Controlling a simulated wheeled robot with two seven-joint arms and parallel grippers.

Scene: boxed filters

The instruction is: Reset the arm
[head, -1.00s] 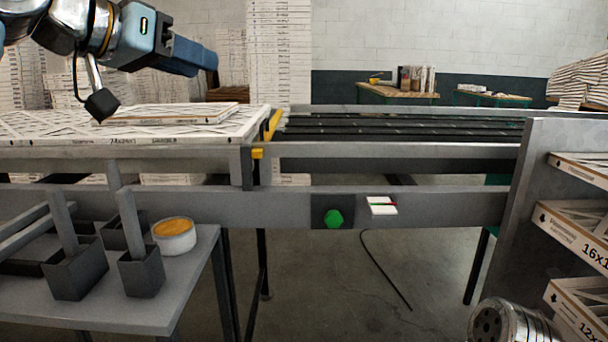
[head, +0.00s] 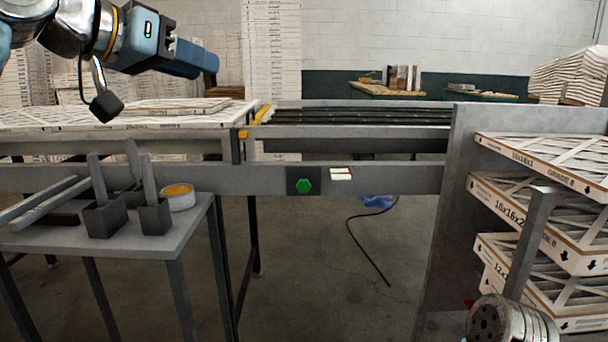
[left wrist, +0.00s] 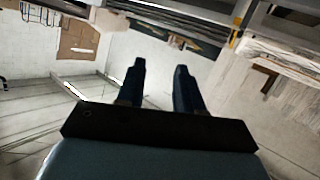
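My left gripper (head: 196,58) is blue and held in the air at the upper left of the head view, above the left work surface and pointing right. In the left wrist view its two dark fingers (left wrist: 160,78) stand apart with nothing between them. My right gripper is not in view; only a metal part of my own body shows at the lower right of the head view.
White boxed filters (head: 175,106) lie on the left surface. A roller conveyor (head: 360,116) runs behind a grey rail with a green button (head: 303,187). A shelf of labelled filters (head: 540,214) stands right. A small table (head: 150,238) holds dark holders. Open floor lies centrally.

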